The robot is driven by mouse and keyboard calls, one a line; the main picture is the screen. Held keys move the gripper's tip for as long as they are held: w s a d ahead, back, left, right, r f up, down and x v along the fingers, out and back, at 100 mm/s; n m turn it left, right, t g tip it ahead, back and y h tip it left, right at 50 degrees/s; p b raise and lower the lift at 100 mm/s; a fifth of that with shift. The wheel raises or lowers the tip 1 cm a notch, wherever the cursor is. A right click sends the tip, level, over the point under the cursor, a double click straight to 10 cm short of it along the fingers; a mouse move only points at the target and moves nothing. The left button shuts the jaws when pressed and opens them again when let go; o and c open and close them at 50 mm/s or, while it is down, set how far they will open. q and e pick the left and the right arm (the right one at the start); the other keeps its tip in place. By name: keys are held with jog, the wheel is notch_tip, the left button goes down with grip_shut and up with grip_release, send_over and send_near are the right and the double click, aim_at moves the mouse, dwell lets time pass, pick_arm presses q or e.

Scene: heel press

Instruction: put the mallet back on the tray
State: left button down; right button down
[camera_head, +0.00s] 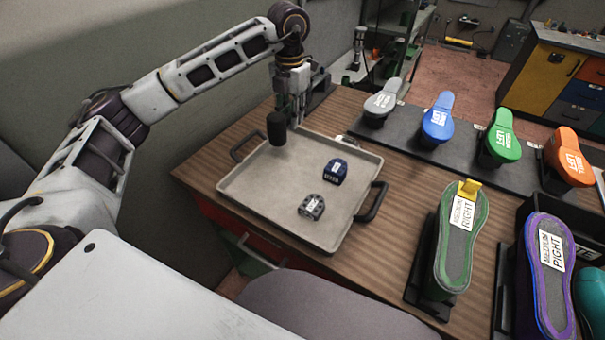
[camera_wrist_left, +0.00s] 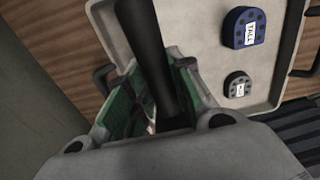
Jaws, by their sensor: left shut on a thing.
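The mallet (camera_head: 276,128) shows its black head in the head view, over the back left corner of the tray. In the left wrist view the black mallet (camera_wrist_left: 150,50) runs between the green finger pads. My left gripper (camera_head: 298,108) is shut on it, at the tray's back edge. Whether the mallet touches the tray cannot be told. The grey tray (camera_head: 262,191) lies on the wooden table with black handles at its sides; it also shows in the left wrist view (camera_wrist_left: 200,45). My right gripper is not in view.
On the tray lie a blue heel piece (camera_head: 335,171) and a grey heel piece (camera_head: 312,207). To the right, several coloured shoe lasts stand on a dark mat (camera_head: 410,142), and a green-edged insole (camera_head: 461,240) stands near the front. The tray's left half is clear.

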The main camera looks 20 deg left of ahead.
pick_arm(q)
jog(key=shift+f, duration=2.4)
jog(key=shift+f, duration=2.5)
jog(key=shift+f, duration=0.1)
jog(key=c, duration=1.3)
grip_release()
jog(key=shift+o, duration=0.2)
jog(key=shift+r, duration=6.1)
